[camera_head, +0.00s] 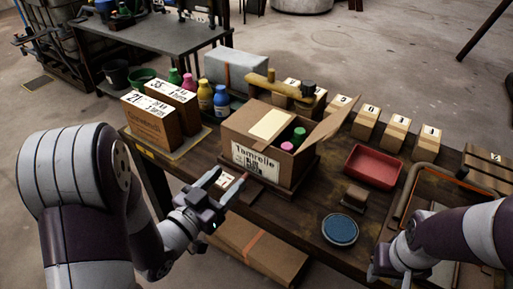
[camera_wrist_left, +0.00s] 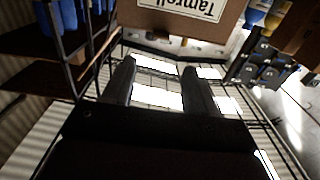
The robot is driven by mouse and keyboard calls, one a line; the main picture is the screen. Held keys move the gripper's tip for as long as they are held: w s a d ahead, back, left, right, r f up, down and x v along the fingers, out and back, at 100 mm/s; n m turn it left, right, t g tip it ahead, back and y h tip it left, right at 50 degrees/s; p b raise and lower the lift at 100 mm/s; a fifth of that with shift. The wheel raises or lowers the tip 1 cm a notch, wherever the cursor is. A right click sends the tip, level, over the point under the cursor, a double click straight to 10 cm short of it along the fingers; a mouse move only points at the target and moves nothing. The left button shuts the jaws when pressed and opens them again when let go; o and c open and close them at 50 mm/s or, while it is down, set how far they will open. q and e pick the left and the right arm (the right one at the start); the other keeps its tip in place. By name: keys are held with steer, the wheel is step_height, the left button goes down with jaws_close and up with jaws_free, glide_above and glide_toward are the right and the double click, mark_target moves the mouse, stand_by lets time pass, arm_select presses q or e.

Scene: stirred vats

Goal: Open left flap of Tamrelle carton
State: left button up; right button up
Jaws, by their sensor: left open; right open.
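The Tamrelle carton (camera_head: 240,153) stands on the bench in the middle of the head view, its label facing me. Its right flap (camera_head: 327,126) stands raised and outward. The left part of its top (camera_head: 240,121) looks covered, with a pale paper (camera_head: 270,124) on it. Pink and green caps show inside on the right. My left gripper (camera_head: 226,182) is open and empty, in front of the carton's lower left and apart from it. In the left wrist view its fingers (camera_wrist_left: 157,75) point toward the carton's upside-down label side (camera_wrist_left: 150,22). My right gripper (camera_head: 378,268) is low at the right, partly cut off.
Two labelled cartons (camera_head: 150,118) and several coloured bottles (camera_head: 205,96) stand left of the carton. A yellowish tool (camera_head: 272,84) and a grey box (camera_head: 236,70) are behind it. A red tray (camera_head: 372,167), a blue round dish (camera_head: 340,229) and several small boxes (camera_head: 366,122) are to the right.

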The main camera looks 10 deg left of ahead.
mark_target(256, 150)
arm_select(q)
steer(key=x, duration=1.2)
steer(key=shift+w+f, duration=0.15)
steer(key=shift+f, duration=0.15)
jaws_close()
